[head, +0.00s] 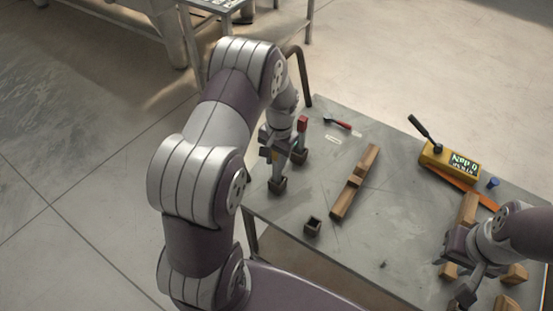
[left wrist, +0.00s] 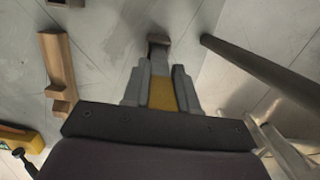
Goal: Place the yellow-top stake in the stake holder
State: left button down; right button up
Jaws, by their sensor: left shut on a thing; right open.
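My left gripper (head: 275,152) is shut on the yellow-top stake (head: 267,153) at the table's far left edge. In the left wrist view the yellow top (left wrist: 162,93) sits between the two fingers. The grey shaft runs down to a small dark square holder (head: 277,185); the lower end appears at or in it, but I cannot tell how deep. A red-top stake (head: 302,123) stands behind in another dark holder (head: 299,157). A third square holder (head: 313,227) is empty. My right gripper (head: 468,280) is open at the right, low among wooden blocks.
A long wooden piece (head: 355,182) lies mid-table. A red-handled tool (head: 338,123) lies at the back. A yellow device (head: 449,160) with a black lever and a blue cap (head: 493,183) are at the right. A curved brown bar (head: 300,75) rises beside the table's back left corner.

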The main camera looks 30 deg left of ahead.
pick_arm(q)
jog(key=shift+d+f, duration=0.15)
jog(key=shift+f, duration=0.05)
jog(key=c, duration=0.9)
grip_release()
jog(key=shift+f, duration=0.15)
jog(key=r, duration=0.7)
jog(key=w+r+b, duration=0.1)
jog(key=r, duration=0.2)
jog(key=shift+r, duration=0.2)
notch_tip(320, 180, up, 2)
jog(key=shift+w+d+r+p, duration=0.1)
jog(key=shift+r+p, duration=0.15)
jog(key=shift+p, duration=0.7)
jog(key=s+d+t, duration=0.1)
jog(key=s+d, duration=0.1)
jog(key=s, duration=0.2)
jog(key=s+d+r+t, duration=0.1)
jog(key=s+d, duration=0.2)
jog(key=s, duration=0.2)
jog(key=s+d+r, duration=0.1)
jog(key=s+d, duration=0.2)
jog(key=s, duration=0.2)
jog(key=shift+s+n+t, duration=0.2)
jog(key=shift+n+t, duration=0.2)
